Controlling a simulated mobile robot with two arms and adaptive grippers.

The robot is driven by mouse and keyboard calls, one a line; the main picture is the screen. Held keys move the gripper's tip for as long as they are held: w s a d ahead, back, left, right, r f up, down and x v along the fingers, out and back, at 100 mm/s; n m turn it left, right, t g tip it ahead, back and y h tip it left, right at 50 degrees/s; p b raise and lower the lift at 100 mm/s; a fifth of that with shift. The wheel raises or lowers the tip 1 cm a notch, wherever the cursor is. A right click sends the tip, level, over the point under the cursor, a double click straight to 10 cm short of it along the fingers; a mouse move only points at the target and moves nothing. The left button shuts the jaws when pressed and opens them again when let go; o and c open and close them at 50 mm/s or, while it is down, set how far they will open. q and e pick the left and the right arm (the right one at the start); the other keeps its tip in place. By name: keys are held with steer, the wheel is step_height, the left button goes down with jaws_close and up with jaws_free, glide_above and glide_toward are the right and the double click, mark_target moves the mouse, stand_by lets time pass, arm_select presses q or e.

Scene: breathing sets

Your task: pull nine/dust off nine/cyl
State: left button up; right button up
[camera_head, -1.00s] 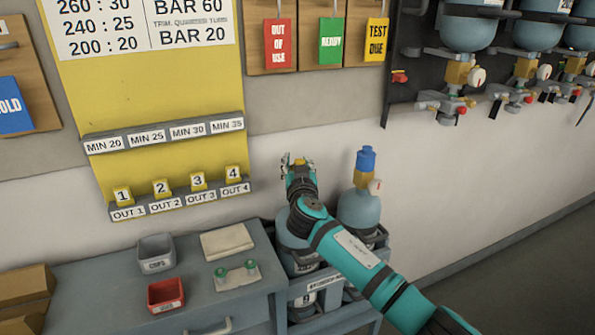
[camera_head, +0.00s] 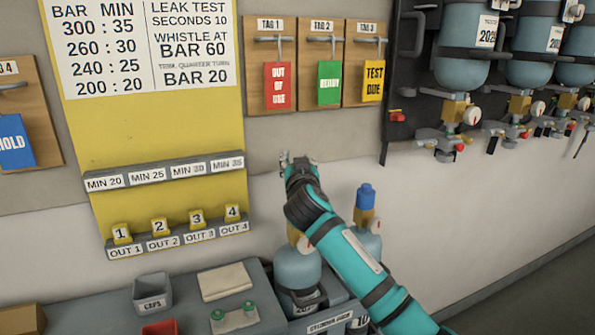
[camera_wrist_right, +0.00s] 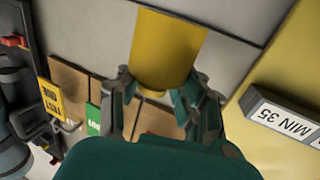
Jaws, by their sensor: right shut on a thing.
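My right gripper (camera_head: 300,165) is raised in front of the wall, above the crate of cylinders. In the right wrist view its fingers (camera_wrist_right: 165,100) are shut on a yellow, round dust cap (camera_wrist_right: 168,50). The left blue-grey cylinder (camera_head: 296,270), nine, stands upright in the crate below, with a brass-coloured valve (camera_head: 297,237) partly hidden by my arm. The cap is clear of that cylinder. My left gripper is not in view.
A second cylinder (camera_head: 368,243) with a blue cap (camera_head: 366,196) stands right of my arm. A grey bin (camera_head: 152,291) marked for caps and a red bin (camera_head: 160,328) sit on the bench. Tag boards hang on the wall above; racked cylinders (camera_head: 462,50) are at right.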

steer(key=shift+r+p, duration=1.85)
steer(key=shift+r, duration=1.05)
